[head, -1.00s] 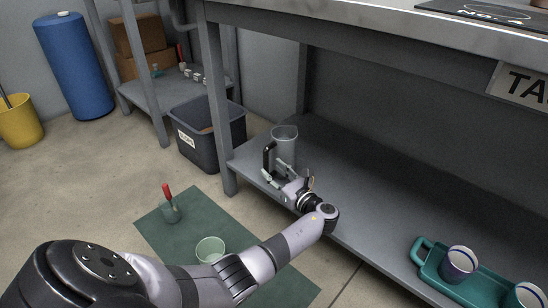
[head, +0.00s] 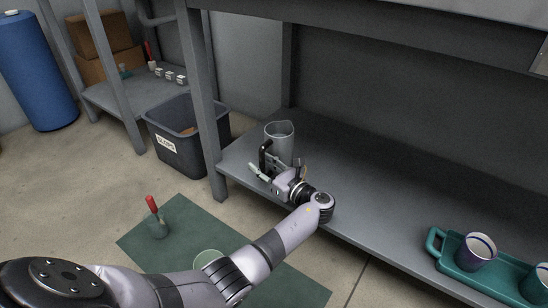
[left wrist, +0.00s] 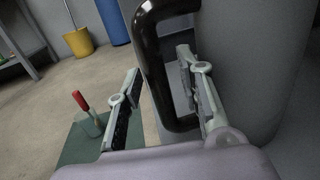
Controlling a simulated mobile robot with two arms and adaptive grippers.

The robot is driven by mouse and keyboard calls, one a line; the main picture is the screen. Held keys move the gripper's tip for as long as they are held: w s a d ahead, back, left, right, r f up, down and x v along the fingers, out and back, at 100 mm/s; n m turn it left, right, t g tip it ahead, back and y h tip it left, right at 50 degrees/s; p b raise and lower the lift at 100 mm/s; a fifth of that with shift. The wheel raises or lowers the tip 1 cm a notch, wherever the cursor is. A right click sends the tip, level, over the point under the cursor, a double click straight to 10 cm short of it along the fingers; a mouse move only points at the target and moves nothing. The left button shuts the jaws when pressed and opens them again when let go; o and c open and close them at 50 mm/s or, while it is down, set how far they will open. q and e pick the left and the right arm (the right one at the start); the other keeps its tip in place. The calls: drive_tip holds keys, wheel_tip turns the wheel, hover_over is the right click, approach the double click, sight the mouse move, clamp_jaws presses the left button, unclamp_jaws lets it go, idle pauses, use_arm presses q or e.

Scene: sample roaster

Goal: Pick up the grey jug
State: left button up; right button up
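The grey jug (head: 281,137) stands upright on the low shelf near its left end. Its black handle (head: 264,156) faces me. My left gripper (head: 268,170) is at the handle. In the left wrist view, the handle (left wrist: 153,60) passes between the two spread fingers of the left gripper (left wrist: 160,68), with a gap visible on the left finger's side. The grey jug body (left wrist: 250,70) fills the right of that view, close beyond the right finger. My right gripper is not in view.
The low shelf (head: 370,205) is clear between the jug and a teal tray (head: 440,257) with cups. A shelf post (head: 203,110) and a dark bin (head: 178,137) stand left of the jug.

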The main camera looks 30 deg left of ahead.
use_arm(q)
clamp_jaws()
idle(0.4)
idle(0.4)
drive_tip(key=shift+r, duration=0.15)
